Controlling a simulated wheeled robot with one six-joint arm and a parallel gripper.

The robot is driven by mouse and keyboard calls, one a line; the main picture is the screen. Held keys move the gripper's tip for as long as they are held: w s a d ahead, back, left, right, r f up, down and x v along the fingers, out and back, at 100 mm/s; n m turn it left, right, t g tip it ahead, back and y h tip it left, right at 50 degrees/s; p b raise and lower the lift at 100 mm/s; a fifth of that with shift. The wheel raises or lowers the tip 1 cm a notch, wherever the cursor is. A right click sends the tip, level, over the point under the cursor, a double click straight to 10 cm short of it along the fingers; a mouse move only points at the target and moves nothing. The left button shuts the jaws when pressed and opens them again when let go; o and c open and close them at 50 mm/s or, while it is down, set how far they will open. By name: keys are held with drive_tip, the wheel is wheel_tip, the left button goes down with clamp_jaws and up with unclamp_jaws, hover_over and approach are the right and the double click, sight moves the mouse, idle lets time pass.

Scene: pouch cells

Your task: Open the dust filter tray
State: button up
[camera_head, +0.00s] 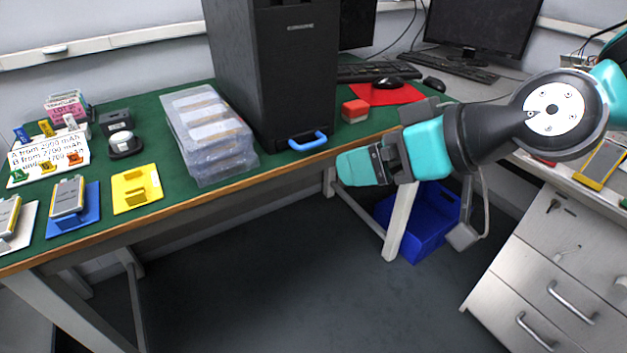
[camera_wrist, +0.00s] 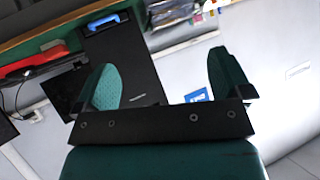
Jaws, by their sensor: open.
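A tall black tower case (camera_head: 285,75) stands on the green bench top. At its lower front, near the bench edge, is a blue handle (camera_head: 303,141), which I take to be the dust filter tray's handle. The tray itself is hard to make out against the black case. In the wrist view the black case (camera_wrist: 130,60) shows beyond my fingers, with the blue handle (camera_wrist: 103,22) near the top. My gripper (camera_wrist: 165,80) is open and empty, its two teal fingers apart. In the head view my gripper (camera_head: 360,166) is in front of the bench edge, right of the handle and apart from it.
A stack of clear plastic boxes (camera_head: 208,135) stands left of the case. A red block (camera_head: 355,110) sits right of it. A blue bin (camera_head: 425,215) is on the floor below my arm. The floor before the bench is clear.

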drive_tip(key=w+a+f+t+y+b, duration=0.1)
drive_tip(key=w+f+t+b, duration=0.2)
drive_tip(key=w+f+b, duration=0.35)
drive_tip(key=m+t+b, duration=0.2)
drive_tip(key=t+b, duration=0.4)
drive_tip(key=b, duration=0.2)
approach(315, 145)
drive_tip(key=shift+h, duration=0.3)
drive_tip(key=p+x, duration=0.8)
drive_tip(key=x, duration=0.2)
drive_tip(key=shift+w+a+r, duration=0.1)
drive_tip(key=shift+w+a, duration=0.05)
drive_tip(key=shift+a, duration=0.15)
